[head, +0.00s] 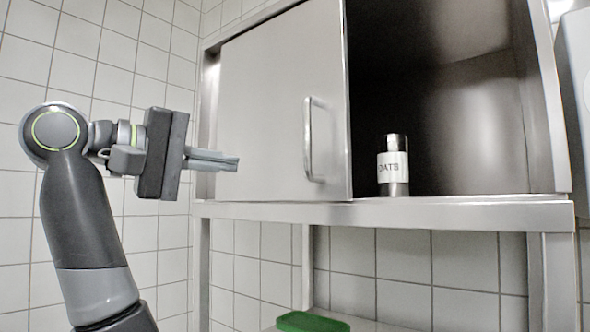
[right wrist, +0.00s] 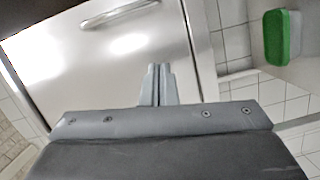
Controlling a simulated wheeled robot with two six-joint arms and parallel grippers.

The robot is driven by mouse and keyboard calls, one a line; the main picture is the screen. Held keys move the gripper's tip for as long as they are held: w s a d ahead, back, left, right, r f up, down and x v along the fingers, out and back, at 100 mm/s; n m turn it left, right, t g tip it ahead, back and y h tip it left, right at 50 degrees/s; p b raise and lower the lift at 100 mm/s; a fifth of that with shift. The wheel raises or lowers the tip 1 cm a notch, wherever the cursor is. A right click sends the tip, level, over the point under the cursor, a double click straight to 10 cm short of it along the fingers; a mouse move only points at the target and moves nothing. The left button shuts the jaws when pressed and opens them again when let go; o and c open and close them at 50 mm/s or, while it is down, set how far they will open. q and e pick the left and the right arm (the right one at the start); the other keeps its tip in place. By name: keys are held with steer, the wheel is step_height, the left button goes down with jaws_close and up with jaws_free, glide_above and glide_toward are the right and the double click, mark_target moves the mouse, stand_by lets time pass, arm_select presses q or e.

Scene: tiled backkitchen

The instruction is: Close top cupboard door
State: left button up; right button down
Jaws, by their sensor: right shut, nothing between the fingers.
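The top cupboard's grey metal door (head: 275,110) covers the left part of the cupboard. The right part is open and shows a dark inside (head: 460,120). A vertical bar handle (head: 314,140) sits near the door's right edge; it also shows at the top of the right wrist view (right wrist: 120,14). My right gripper (head: 237,164) is shut and empty, its fingers pointing right across the lower left of the door, left of the handle. In the right wrist view its fingertips (right wrist: 160,68) lie over the door panel. I cannot tell if they touch it. My left gripper is not in view.
The cupboard's lower ledge (head: 450,215) runs below the door. A green-topped item (head: 312,322) lies on a lower surface; it also shows in the right wrist view (right wrist: 275,38). White tiled walls stand behind.

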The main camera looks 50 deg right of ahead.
steer(key=p, duration=0.4)
glide_toward(294, 174)
steer(key=d, duration=0.3)
steer(key=s+d, duration=0.1)
steer(key=d, duration=0.1)
steer(key=shift+d+r, duration=0.2)
steer(key=shift+s+d+f+p, duration=0.2)
steer(key=shift+s+d+p, duration=0.1)
steer(key=shift+s, duration=0.25)
steer(key=shift+s+d+f+p, duration=0.2)
steer(key=shift+s+d+p, duration=0.05)
steer(key=shift+s, duration=0.25)
steer(key=shift+s+a+f+p, duration=0.1)
steer(key=shift+s+p, duration=0.1)
steer(key=shift+s, duration=0.2)
steer(key=shift+s+a+f+p, duration=0.1)
steer(key=shift+s+p, duration=0.1)
steer(key=shift+s, duration=0.2)
steer(key=shift+s+d+f, duration=0.1)
steer(key=shift+s+d, duration=0.05)
steer(key=shift+d, duration=0.05)
steer(key=shift+a, duration=0.15)
